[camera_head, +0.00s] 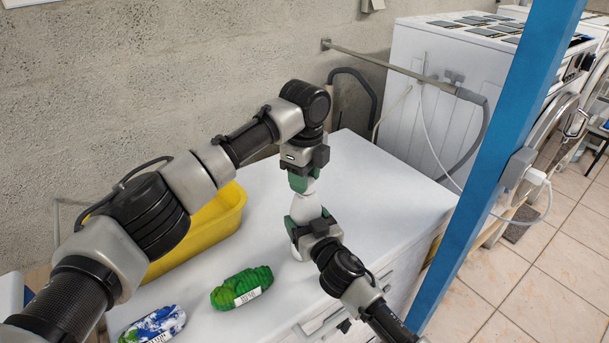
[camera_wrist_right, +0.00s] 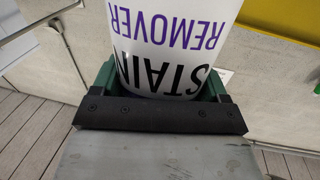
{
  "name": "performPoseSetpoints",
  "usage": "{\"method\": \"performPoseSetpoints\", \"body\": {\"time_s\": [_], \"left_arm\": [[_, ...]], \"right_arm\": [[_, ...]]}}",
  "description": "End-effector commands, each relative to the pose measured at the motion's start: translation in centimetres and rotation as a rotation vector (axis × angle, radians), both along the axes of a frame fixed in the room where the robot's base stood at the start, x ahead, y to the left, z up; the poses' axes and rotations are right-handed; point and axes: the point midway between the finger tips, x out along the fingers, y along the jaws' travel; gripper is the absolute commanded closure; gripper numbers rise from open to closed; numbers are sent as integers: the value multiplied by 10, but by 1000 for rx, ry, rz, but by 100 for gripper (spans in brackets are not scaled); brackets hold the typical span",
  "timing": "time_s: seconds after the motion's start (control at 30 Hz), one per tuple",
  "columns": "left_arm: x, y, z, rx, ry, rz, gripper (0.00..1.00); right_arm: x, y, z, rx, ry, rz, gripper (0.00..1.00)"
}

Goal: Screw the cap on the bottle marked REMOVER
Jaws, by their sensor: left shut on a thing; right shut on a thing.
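The white bottle (camera_head: 306,208) stands upright on the white worktop near its right side. In the right wrist view the bottle (camera_wrist_right: 172,45) shows the words STAIN REMOVER, upside down. My right gripper (camera_head: 306,224) is shut around the bottle's body, with its green fingers on either side. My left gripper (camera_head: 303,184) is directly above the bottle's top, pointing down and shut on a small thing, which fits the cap. Its fingers hide the cap almost wholly, so I cannot tell whether it sits on the neck or how far it is turned.
A yellow tub (camera_head: 205,228) stands behind my left arm. A green skein-like item (camera_head: 241,287) and a blue and white one (camera_head: 153,325) lie on the worktop (camera_head: 375,190) at the front left. A blue post (camera_head: 495,160) rises to the right. The worktop behind the bottle is clear.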

Motion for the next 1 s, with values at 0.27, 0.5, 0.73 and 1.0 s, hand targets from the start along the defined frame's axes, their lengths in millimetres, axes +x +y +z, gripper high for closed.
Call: {"method": "performPoseSetpoints", "body": {"time_s": [0.27, 0.5, 0.73, 1.0], "left_arm": [[1, -1, -1, 0, -1, -556, 82], [2, -3, -1, 0, -1, -1046, 82], [1, -4, -2, 0, -2, -1432, 82], [1, -4, -2, 0, -2, -1549, 82]], "right_arm": [[0, 0, -1, -1, 2, 0, 92], [0, 0, -1, -1, 2, 0, 92], [0, 0, -1, -1, 2, 0, 92], [0, 0, -1, -1, 2, -1, 92]]}}
